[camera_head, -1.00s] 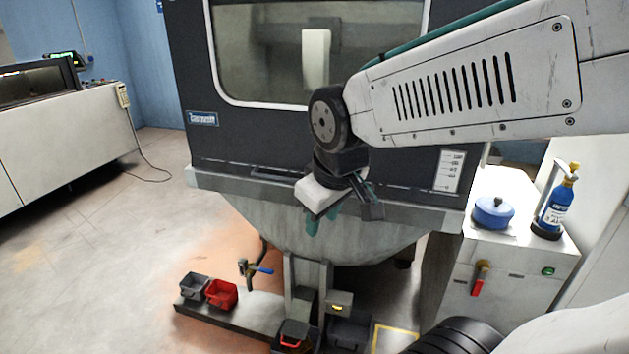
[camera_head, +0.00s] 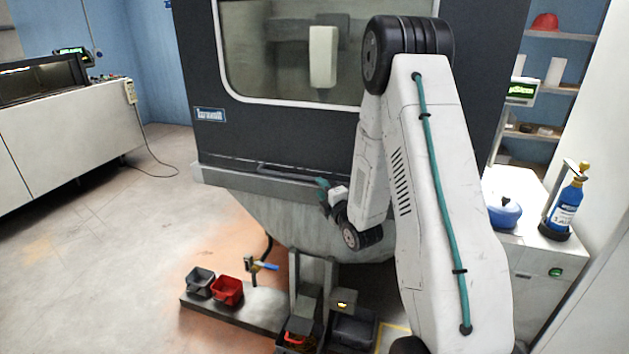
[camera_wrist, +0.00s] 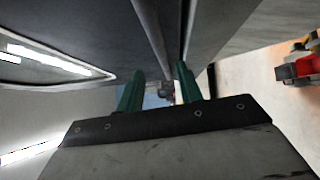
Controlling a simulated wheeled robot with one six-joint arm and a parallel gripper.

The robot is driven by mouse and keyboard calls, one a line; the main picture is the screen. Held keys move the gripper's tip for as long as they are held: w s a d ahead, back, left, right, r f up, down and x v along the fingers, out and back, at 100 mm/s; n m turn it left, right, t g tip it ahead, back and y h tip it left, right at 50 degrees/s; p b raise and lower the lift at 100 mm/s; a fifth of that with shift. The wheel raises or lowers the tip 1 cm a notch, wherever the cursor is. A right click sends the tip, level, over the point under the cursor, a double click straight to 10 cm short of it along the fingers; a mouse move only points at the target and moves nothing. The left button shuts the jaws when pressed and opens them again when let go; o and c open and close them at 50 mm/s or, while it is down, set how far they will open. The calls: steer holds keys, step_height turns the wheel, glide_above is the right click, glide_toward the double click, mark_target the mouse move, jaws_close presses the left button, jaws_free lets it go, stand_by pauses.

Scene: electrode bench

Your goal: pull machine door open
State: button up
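The machine door (camera_head: 300,135) is a dark panel with a white-framed window, and it looks closed in the head view. A dark horizontal handle bar (camera_head: 285,171) runs along its lower edge. My gripper (camera_head: 322,190) is low in front of the door, near the right part of this bar. In the wrist view my gripper (camera_wrist: 159,70) has its two teal fingers apart, with a long grey bar (camera_wrist: 152,35) running ahead between them. I cannot tell whether the fingers touch the bar. The door window (camera_wrist: 50,62) shows at the left of the wrist view.
Below the machine are a grey bin (camera_head: 200,282), a red bin (camera_head: 228,290) and a blue-handled valve (camera_head: 262,266). A side cabinet at the right holds a blue pot (camera_head: 504,214) and a blue bottle (camera_head: 566,205). The floor at left is free.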

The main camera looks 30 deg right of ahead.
steer(key=shift+n+t, duration=0.3)
steer(key=shift+t, duration=0.2)
steer(key=w, duration=0.2)
steer(key=w+d, duration=0.1)
steer(key=w, duration=0.3)
steer(key=shift+w+d, duration=0.3)
steer(key=shift+w, duration=0.1)
steer(key=shift+c, duration=0.4)
jaws_close()
